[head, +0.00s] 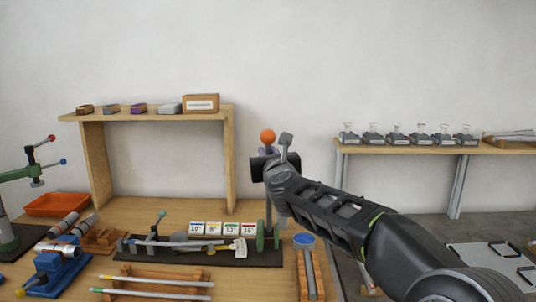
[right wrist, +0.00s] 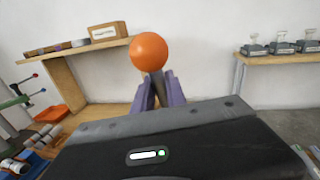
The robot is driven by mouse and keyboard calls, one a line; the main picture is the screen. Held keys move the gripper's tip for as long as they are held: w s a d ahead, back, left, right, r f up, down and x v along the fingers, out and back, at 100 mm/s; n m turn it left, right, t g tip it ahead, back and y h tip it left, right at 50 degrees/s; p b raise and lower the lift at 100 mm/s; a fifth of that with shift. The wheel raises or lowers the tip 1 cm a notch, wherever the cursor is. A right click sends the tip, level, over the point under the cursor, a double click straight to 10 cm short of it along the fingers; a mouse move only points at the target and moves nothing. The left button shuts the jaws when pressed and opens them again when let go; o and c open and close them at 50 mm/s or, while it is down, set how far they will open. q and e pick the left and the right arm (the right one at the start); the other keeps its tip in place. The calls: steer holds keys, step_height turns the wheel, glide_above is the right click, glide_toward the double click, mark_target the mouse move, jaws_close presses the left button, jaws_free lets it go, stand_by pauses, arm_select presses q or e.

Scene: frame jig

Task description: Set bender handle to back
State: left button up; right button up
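The bender handle is an upright lever topped by an orange ball (head: 268,136). The ball also shows large in the right wrist view (right wrist: 149,52). The handle stands above the green bender base (head: 268,236) at the right end of a dark plate on the bench. My right gripper (right wrist: 158,91) has its purple fingers on both sides of the dark handle rod just below the ball, closed up against it. In the head view the gripper (head: 267,151) and wrist hide part of the rod. My left gripper is not in view.
A wooden shelf (head: 150,115) stands behind. A wooden block with a blue-topped part (head: 304,240) is close on the right. A blue vise (head: 62,265) and an orange tray (head: 57,204) are at left.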

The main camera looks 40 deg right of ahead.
jaws_close()
stand_by(0.7)
stand_by(0.3)
